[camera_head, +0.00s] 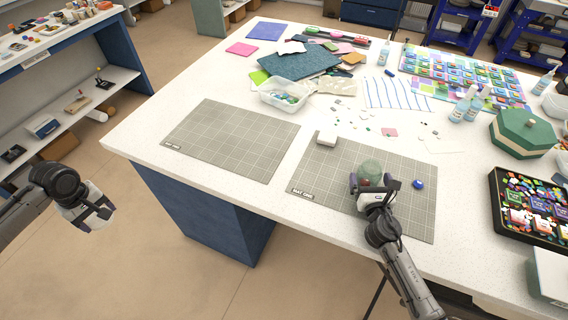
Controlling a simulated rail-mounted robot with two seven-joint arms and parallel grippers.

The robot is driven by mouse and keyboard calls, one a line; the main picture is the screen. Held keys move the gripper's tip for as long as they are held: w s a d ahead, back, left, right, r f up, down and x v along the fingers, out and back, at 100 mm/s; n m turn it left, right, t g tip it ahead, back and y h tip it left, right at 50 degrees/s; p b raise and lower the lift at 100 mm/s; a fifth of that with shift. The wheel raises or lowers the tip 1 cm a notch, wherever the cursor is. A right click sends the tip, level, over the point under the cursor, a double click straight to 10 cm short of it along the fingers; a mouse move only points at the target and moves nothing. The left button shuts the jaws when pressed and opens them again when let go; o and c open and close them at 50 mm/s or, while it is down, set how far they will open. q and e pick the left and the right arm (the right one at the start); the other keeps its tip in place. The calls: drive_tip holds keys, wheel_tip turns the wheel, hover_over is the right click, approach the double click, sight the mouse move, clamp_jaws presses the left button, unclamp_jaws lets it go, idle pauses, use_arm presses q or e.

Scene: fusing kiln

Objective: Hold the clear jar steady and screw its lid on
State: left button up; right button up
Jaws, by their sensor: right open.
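The clear jar (369,169) stands on the right grey mat, with a greenish tint and some reddish contents low inside. A small blue round lid (418,184) lies on the same mat, just right of the jar. My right gripper (371,183) is open at the near side of the jar, its fingers on either side of the jar's lower part. Whether the fingers touch the glass cannot be seen. My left gripper (98,214) hangs off the table's left side, over the floor, far from the jar. Its jaw opening is not clear.
The left grey mat (231,139) is empty. A small white block (327,135) sits at the right mat's back edge. A clear tub (284,95) stands behind the mats. A green octagonal box (522,134) and a black tray (497,204) are at the right.

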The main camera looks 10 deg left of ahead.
drive_tip(key=shift+w+a, duration=0.1)
drive_tip(key=shift+w, duration=1)
drive_tip(key=shift+c, duration=0.5)
drive_tip(key=c, duration=0.9)
